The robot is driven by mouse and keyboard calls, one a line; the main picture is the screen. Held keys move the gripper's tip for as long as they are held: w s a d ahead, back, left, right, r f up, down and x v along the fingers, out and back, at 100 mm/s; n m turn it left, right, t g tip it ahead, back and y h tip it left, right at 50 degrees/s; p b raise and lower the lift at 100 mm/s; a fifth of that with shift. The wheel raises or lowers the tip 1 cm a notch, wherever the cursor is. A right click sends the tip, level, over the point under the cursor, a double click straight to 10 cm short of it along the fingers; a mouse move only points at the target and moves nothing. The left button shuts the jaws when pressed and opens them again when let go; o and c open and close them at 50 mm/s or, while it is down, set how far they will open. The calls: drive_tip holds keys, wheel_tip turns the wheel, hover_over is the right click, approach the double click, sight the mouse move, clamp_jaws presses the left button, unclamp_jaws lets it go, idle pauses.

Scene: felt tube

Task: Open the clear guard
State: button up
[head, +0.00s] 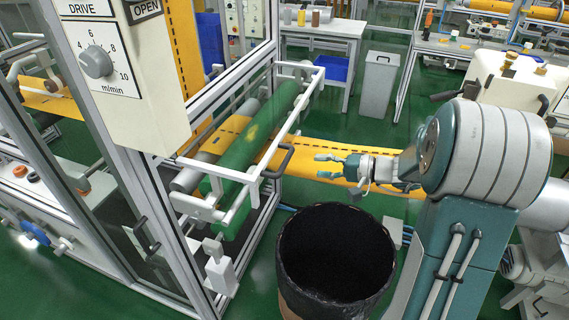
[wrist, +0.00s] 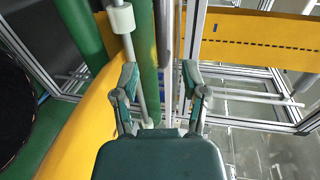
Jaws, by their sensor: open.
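The guard (head: 301,104) is a white-barred frame in front of the green roller (head: 237,152) on the machine's side. Its clear pane is hard to make out, and I cannot tell for sure how far it stands open. A dark handle (head: 279,161) sits on its near side. My gripper (head: 322,166) is open and empty, its fingers pointing left towards the handle with a visible gap. In the wrist view my gripper (wrist: 160,77) has its fingers spread, with the green roller (wrist: 143,48) behind them and a white bar (wrist: 128,52) by the left finger.
A black-lined bin (head: 335,255) stands below my arm. A yellow felt web (head: 340,155) runs behind the gripper. A control box (head: 120,75) and metal posts stand at the left. A grey bin (head: 379,84) and benches stand at the back.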

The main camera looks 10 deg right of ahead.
sight(284, 161)
drive_tip(key=x, duration=1)
drive_tip(key=shift+a, duration=0.15)
drive_tip(key=shift+s, duration=0.1)
clamp_jaws()
